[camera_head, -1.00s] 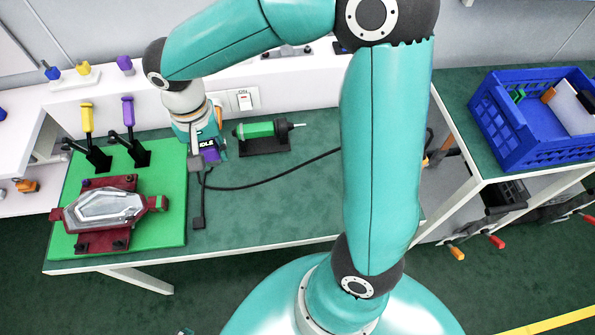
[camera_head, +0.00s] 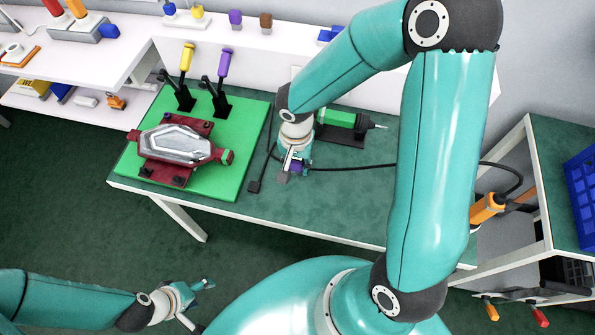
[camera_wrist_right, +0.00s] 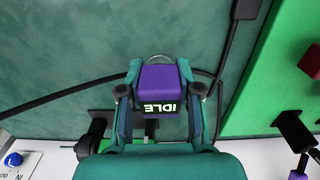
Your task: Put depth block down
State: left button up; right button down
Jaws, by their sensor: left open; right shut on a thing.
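The depth block, a small purple block (camera_wrist_right: 160,82) with a lit "IDLE" label, sits between the fingers of my right gripper (camera_wrist_right: 160,95) in the right wrist view. The fingers are shut on it from both sides. In the head view, my right gripper (camera_head: 294,166) points down over the green table (camera_head: 325,205), with a bit of the purple block (camera_head: 297,167) showing. I cannot tell whether the block touches the table. My left gripper (camera_head: 203,303) is open and empty at the lower left, in front of the table.
A green board (camera_head: 225,178) with a lamp in a red fixture (camera_head: 180,145) and two toggle clamps lies to the left. A black cable (camera_head: 362,167) crosses the table behind the block. A green tool (camera_head: 340,117) rests behind. The table's front right is clear.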

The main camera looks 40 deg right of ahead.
aim_at(297, 180)
jog(key=shift+f, duration=2.4)
jog(key=shift+b, duration=0.3)
jog(key=shift+f, duration=0.15)
jog(key=c, duration=0.8)
grip_release()
jog(key=shift+r, duration=0.3)
notch_tip(297, 180, up, 12)
jog(key=shift+f, duration=0.1)
